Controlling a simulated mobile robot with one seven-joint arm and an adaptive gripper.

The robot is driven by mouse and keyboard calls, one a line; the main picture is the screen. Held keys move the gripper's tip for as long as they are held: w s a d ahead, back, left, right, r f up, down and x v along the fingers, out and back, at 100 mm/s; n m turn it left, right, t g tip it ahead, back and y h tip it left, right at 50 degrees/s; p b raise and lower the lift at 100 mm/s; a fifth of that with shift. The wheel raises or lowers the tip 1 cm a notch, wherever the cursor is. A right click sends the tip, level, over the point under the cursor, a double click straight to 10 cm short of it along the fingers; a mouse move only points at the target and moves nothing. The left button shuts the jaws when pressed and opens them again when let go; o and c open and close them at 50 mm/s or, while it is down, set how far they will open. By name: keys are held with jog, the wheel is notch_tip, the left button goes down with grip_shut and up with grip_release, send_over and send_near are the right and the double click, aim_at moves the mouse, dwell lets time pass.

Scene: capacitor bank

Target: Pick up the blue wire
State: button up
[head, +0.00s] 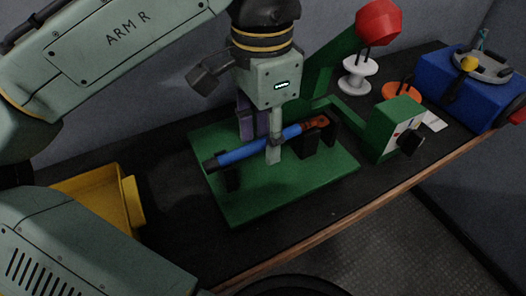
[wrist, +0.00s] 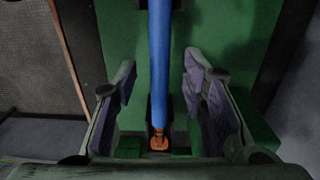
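The blue wire (head: 237,156) is a thick blue rod with a dark end at the left and a copper-coloured end at the right. It lies slantwise over black holders on a green base plate (head: 238,210). In the wrist view the wire (wrist: 160,50) runs up the middle, its copper end at the bottom. My gripper (head: 261,145) is over the wire in the head view. Its two purple-padded fingers (wrist: 158,82) are apart, one on each side of the wire, with visible gaps. The near finger hides part of the wire in the head view.
A yellow bin (head: 100,197) is at the left. A green box (head: 395,128), white spool (head: 359,72), orange spool (head: 401,92) and blue case (head: 468,88) stand at the right. The dark bench (head: 175,215) has a wooden front edge. A wall is behind.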

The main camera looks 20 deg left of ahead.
jog(key=shift+c, duration=0.5)
grip_shut()
